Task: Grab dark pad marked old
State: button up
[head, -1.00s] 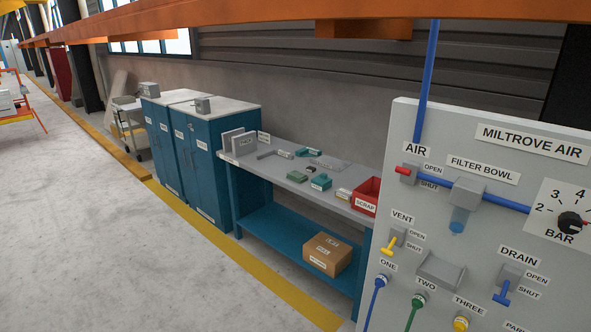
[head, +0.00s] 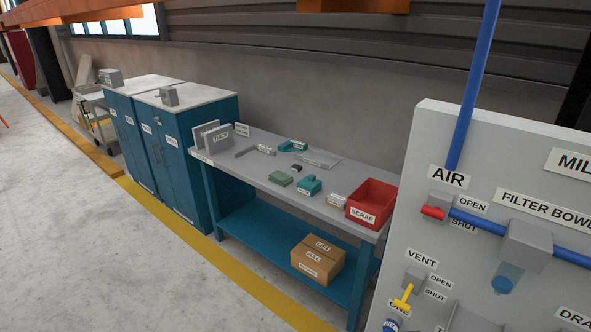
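A grey-topped workbench (head: 330,205) with blue legs stands in the middle of the head view, against the wall. A small dark, nearly black block (head: 296,168) lies on its top. A flat green pad (head: 281,179) lies just in front of it. No "old" mark is readable on either at this size, so I cannot tell which is the named pad. My gripper is not in view, and nothing shows it touching these things.
A teal tool (head: 310,186), a small labelled box (head: 336,201) and a red SCRAP bin (head: 371,200) share the benchtop. A cardboard box (head: 317,259) sits on the lower shelf. A grey air panel (head: 470,200) stands at right. Floor at left is clear.

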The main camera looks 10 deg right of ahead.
aim_at(297, 168)
jog(key=i+j, duration=0.15)
jog(key=j, duration=0.25)
jog(key=i+j, duration=0.2)
jog(key=j, duration=0.2)
jog(key=i+j, duration=0.15)
jog(key=j, duration=0.25)
jog(key=i+j, duration=0.15)
jog(key=j, duration=0.25)
jog(key=i+j, duration=0.1)
jog(key=i, duration=0.55)
jog(key=i+j+u, duration=0.1)
jog(key=i, duration=0.55)
jog(key=i+l, duration=0.8)
jog(key=l, duration=0.25)
